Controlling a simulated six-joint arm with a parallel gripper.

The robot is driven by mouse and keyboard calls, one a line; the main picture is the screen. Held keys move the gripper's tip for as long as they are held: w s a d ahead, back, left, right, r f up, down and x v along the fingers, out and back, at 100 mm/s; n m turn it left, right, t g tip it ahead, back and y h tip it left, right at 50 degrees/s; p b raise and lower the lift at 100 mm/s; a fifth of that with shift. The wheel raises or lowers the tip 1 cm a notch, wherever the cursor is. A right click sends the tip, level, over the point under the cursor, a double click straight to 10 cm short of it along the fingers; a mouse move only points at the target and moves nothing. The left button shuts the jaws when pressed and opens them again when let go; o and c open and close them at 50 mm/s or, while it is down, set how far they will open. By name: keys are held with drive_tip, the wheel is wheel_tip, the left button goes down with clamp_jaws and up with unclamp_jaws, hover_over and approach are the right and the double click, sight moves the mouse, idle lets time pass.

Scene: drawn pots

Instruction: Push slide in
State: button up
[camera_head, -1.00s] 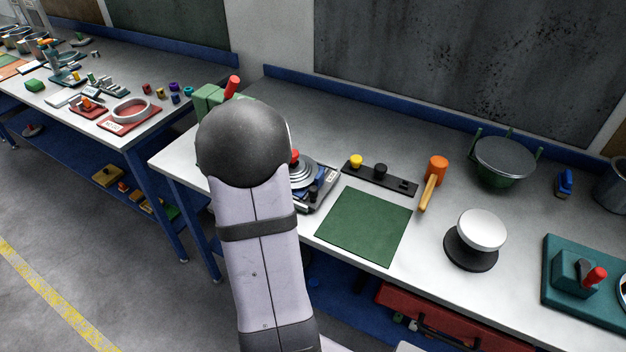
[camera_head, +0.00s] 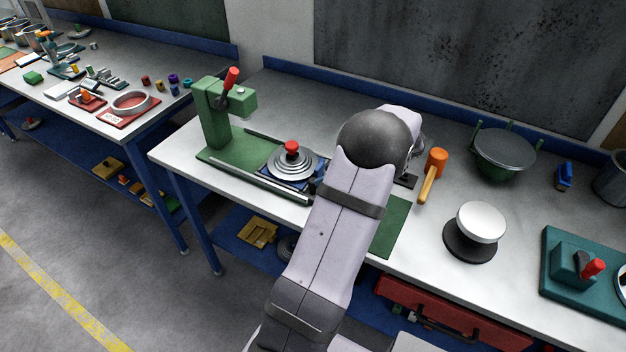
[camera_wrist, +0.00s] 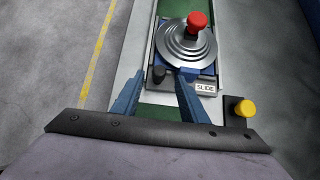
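The slide (camera_head: 275,168) is a blue plate on the rails of a green press (camera_head: 215,115). It carries a stepped metal disc (camera_head: 305,165) with a red knob (camera_head: 292,147). In the wrist view the disc (camera_wrist: 172,48) is ahead of my gripper (camera_wrist: 160,72). My arm hides the gripper and the slide's right end in the head view.
A green mat (camera_head: 395,228), partly behind my arm, lies on the bench right of the press. An orange mallet (camera_head: 434,172), a green pot (camera_head: 503,155) and a white-topped round stand (camera_head: 480,222) are further right. A yellow knob (camera_wrist: 244,108) is close to the gripper's right.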

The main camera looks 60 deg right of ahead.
drive_tip(key=shift+p+x, duration=1.2)
drive_tip(key=shift+x, duration=2.35)
drive_tip(key=shift+c, duration=0.4)
clamp_jaws()
